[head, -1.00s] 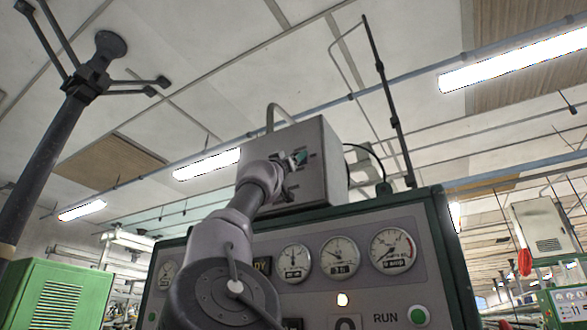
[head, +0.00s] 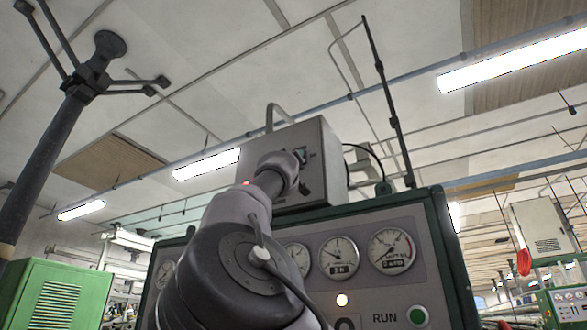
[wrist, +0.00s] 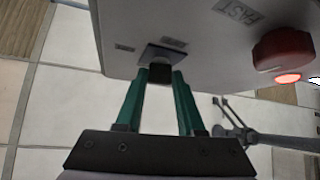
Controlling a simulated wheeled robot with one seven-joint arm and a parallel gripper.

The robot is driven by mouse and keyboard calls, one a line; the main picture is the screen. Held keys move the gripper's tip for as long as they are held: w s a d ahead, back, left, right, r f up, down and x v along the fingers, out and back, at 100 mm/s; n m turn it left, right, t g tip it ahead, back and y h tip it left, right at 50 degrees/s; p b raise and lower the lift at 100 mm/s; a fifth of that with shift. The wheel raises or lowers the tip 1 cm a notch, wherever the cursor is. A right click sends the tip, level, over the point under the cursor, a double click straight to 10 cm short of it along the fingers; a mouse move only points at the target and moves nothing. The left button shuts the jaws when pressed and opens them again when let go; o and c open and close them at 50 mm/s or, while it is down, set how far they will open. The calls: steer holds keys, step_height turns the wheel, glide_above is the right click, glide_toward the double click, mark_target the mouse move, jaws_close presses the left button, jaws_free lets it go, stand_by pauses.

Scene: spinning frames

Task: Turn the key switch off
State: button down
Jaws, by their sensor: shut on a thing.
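The key switch (wrist: 163,54) shows in the wrist view as a small square plate with a dark key grip (wrist: 160,73) standing out from it, on the face of a grey box. Small labels sit beside it, too small to read. My gripper (wrist: 161,76) has two green fingers, one on each side of the dark key grip, shut on it. In the head view the grey box (head: 325,150) stands on top of the green-framed panel. There my arm hides most of the gripper and the key switch.
A red button (wrist: 282,48) and a lit red lamp (wrist: 288,78) sit right of the switch in the wrist view, near an upside-down FAST label (wrist: 237,10). Gauges (head: 391,250) and a green button (head: 418,315) are on the panel below the box.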

steer(key=shift+s+d+r+n+g+y, duration=0.2)
steer(key=shift+n+g+y, duration=1.4)
steer(key=shift+n, duration=1.55)
steer(key=shift+w+d+r+n+g+y, duration=0.2)
steer(key=shift+n+g+y, duration=0.75)
steer(key=shift+n+y, duration=1.75)
steer(key=shift+s+d+r+n+g+y, duration=0.1)
steer(key=shift+s+r+n+g+y, duration=0.2)
steer(key=shift+n+g+y, duration=2.2)
steer(key=shift+n+t+h, duration=1.15)
steer(key=shift+h, duration=0.05)
steer(key=c, duration=0.5)
jaws_free()
steer(key=shift+r, duration=0.1)
